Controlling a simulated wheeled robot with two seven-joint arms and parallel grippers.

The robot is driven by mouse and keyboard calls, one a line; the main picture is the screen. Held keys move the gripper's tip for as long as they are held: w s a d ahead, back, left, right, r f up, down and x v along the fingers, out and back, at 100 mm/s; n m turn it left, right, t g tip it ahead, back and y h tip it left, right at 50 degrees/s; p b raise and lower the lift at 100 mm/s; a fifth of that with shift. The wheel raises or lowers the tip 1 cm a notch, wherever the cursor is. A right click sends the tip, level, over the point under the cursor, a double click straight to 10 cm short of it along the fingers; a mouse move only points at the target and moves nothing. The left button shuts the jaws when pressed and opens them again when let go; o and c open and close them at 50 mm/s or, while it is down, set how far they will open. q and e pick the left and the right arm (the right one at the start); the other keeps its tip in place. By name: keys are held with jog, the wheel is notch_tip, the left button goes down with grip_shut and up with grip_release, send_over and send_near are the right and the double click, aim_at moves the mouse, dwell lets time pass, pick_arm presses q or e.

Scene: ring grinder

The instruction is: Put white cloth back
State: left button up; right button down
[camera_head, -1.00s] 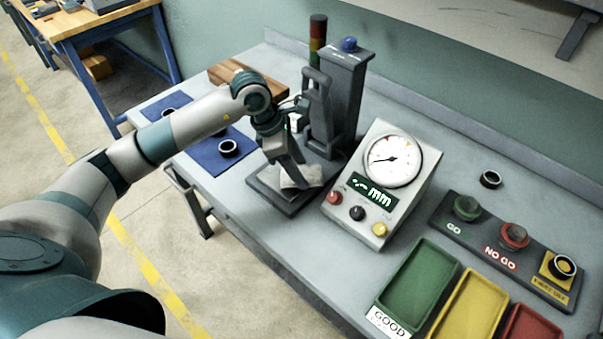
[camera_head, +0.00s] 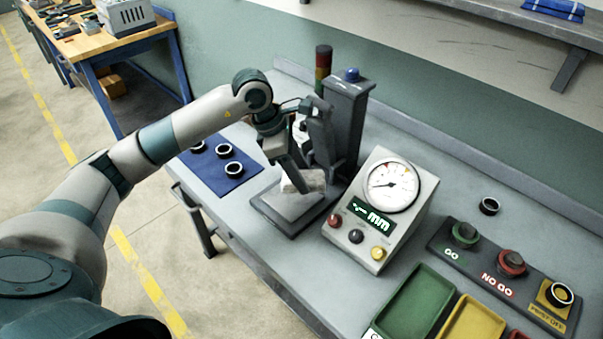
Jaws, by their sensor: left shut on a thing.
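My left gripper (camera_head: 292,184) is shut on the white cloth (camera_head: 311,181), a small pale crumpled piece. The cloth is over the dark base plate (camera_head: 286,216) of the upright grey press-like stand (camera_head: 345,115). It appears slightly above the plate, but the exact gap is hard to judge. The gripper's fingers hide part of the cloth. My right gripper does not show.
The dial gauge box (camera_head: 381,210) stands close right of the base plate. A blue mat (camera_head: 225,188) with dark rings lies to the left. Coloured trays (camera_head: 415,302) and a knob panel (camera_head: 495,262) fill the right. A shelf with blue cloth (camera_head: 553,10) is above.

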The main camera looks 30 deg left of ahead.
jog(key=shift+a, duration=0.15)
pick_arm(q)
jog(key=shift+s, duration=0.1)
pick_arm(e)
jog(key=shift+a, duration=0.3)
